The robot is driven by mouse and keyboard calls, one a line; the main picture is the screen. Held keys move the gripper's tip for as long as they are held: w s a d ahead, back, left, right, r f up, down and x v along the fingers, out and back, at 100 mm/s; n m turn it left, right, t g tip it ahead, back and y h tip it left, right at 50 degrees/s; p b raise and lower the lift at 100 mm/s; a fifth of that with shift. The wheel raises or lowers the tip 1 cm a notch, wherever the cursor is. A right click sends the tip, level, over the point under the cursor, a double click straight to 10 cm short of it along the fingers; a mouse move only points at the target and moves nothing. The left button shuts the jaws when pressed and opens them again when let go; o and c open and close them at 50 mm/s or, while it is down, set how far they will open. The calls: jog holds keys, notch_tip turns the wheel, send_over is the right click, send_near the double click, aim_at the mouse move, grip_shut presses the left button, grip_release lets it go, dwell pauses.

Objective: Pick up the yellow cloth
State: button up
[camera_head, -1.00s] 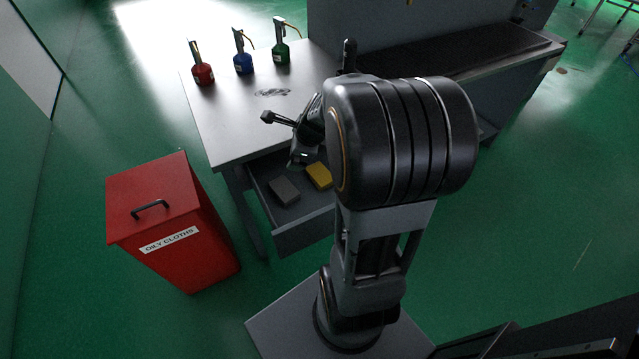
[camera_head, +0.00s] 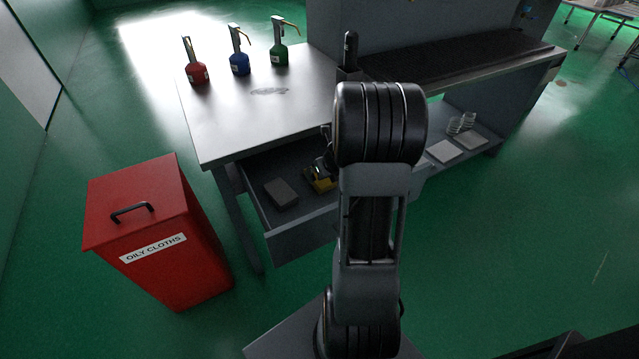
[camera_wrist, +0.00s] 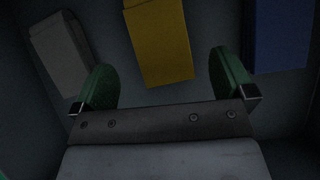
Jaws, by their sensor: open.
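The folded yellow cloth (camera_wrist: 158,42) lies on the drawer floor and shows in the wrist view just ahead of and between my open fingers. My gripper (camera_wrist: 163,80) is open and nothing is held in it. In the head view the yellow cloth (camera_head: 320,182) shows only in part beside my gripper (camera_head: 322,172), in the open drawer (camera_head: 300,232); my arm hides the rest. A grey cloth (camera_wrist: 62,52) lies to its left in the wrist view and also shows in the head view (camera_head: 281,193). A blue cloth (camera_wrist: 277,35) lies to its right.
The drawer hangs under a grey bench top (camera_head: 230,120). Red (camera_head: 197,74), blue (camera_head: 240,64) and green (camera_head: 280,56) bottles stand on it. A closed red bin (camera_head: 160,230) labelled "OILY CLOTHS" stands left on clear green floor.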

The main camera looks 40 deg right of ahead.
aim_at(325, 182)
jog(key=shift+b+x, duration=1.25)
jog(key=shift+x, duration=1.5)
jog(key=shift+a, duration=0.1)
jog(key=shift+c, duration=0.5)
jog(key=c, duration=0.8)
jog(key=shift+r, duration=0.15)
jog(key=shift+r+p, duration=0.6)
jog(key=shift+p, duration=0.05)
jog(key=shift+s+f, duration=0.15)
jog(key=shift+s, duration=0.2)
jog(key=s+b, duration=0.1)
jog(key=s, duration=0.2)
jog(key=shift+a, duration=0.2)
notch_tip(325, 182, up, 14)
jog(key=p, duration=1)
jog(key=shift+s, duration=0.15)
jog(key=shift+c, duration=0.2)
